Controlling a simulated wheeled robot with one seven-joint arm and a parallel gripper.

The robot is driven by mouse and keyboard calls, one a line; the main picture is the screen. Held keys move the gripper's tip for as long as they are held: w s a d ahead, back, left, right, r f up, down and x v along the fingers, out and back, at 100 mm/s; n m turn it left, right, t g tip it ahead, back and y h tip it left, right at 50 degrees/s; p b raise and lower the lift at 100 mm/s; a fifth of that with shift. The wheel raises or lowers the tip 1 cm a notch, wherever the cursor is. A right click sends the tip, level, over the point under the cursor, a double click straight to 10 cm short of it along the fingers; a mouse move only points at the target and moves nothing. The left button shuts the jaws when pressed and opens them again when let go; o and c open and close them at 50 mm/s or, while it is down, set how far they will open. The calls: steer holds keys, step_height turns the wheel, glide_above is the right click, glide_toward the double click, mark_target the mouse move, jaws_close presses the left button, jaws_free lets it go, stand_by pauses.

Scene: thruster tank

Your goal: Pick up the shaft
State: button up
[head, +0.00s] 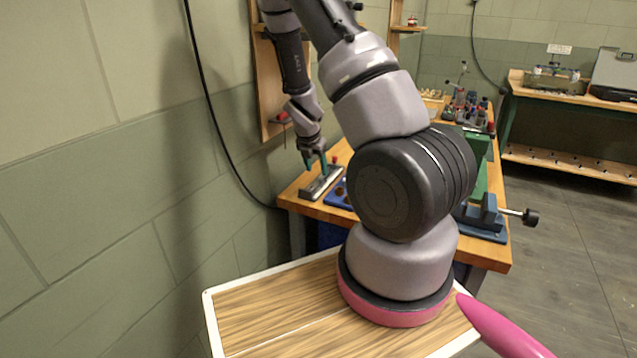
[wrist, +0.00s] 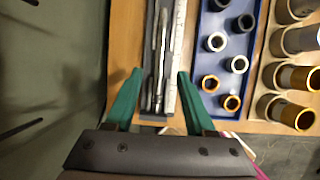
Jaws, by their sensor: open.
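The shaft (wrist: 161,45) looks like a thin silvery metal rod lying lengthwise in a dark narrow tray (wrist: 149,45) in the wrist view. My gripper (wrist: 159,74) is open, with one green finger on each side of the tray's near part. The rod lies between the fingers in the picture, and I see no contact with it. In the head view my gripper (head: 316,163) points down just over the grey tray (head: 322,184) at the workbench's left front corner. The shaft itself is too small to make out there.
A blue tray (wrist: 213,64) with several sockets and rings lies right of the dark tray. Beyond it is a holder (wrist: 262,75) with several cylinders. The wall (head: 200,180) is close on the left. A blue vise (head: 487,217) stands at the bench's right front.

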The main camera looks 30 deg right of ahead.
mark_target(319, 182)
steer(key=x, duration=0.4)
steer(key=shift+a+f, duration=0.1)
steer(key=shift+f, duration=0.3)
jaws_close()
stand_by(1.0)
